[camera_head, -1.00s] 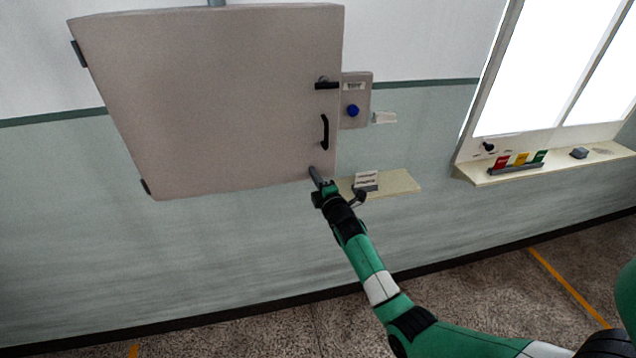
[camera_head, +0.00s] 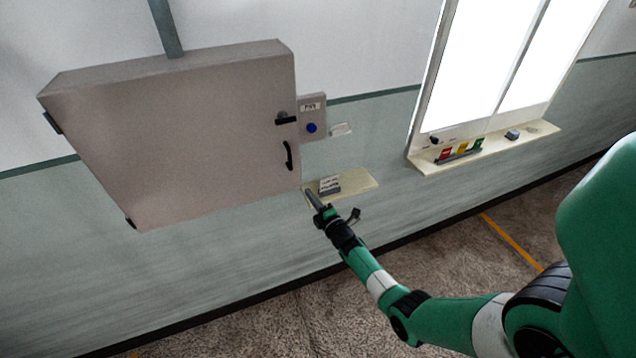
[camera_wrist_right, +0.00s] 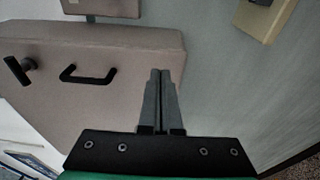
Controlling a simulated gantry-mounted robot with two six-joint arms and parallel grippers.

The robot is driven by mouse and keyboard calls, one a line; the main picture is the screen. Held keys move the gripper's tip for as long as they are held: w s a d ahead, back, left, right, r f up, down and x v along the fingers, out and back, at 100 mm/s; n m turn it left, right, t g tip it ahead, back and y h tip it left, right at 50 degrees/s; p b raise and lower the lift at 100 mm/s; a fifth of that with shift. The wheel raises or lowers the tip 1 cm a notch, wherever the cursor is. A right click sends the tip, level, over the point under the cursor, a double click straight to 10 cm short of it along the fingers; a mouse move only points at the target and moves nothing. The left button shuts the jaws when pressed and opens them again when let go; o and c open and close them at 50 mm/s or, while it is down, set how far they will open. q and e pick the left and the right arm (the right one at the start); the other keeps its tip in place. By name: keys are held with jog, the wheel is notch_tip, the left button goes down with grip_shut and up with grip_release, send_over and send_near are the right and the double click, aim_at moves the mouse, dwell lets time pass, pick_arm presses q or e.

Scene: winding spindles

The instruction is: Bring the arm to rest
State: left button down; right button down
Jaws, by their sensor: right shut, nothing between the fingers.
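My right gripper (camera_head: 312,199) is shut and empty. In the head view it is just below the lower right corner of the grey wall cabinet (camera_head: 190,130), in front of the left end of a small shelf. In the right wrist view the two fingers (camera_wrist_right: 160,80) lie together with nothing between them, in front of the cabinet's edge (camera_wrist_right: 110,100). Whether they touch the cabinet cannot be told. The cabinet door is closed, with a black handle (camera_head: 288,155) and a dark latch (camera_head: 286,120). My left gripper is not in view.
The small cream shelf (camera_head: 355,184) holds a pale block (camera_head: 329,185). A control box (camera_head: 312,118) with a blue button is beside the cabinet. To the right, a ledge (camera_head: 490,147) under a bright window carries coloured cards (camera_head: 461,149). Open floor lies below.

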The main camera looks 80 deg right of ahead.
jog(key=shift+s+d+f, duration=0.1)
jog(key=shift+s+d, duration=0.1)
jog(key=shift+s, duration=0.35)
jog(key=shift+s+d, duration=0.2)
jog(key=shift+s, duration=0.35)
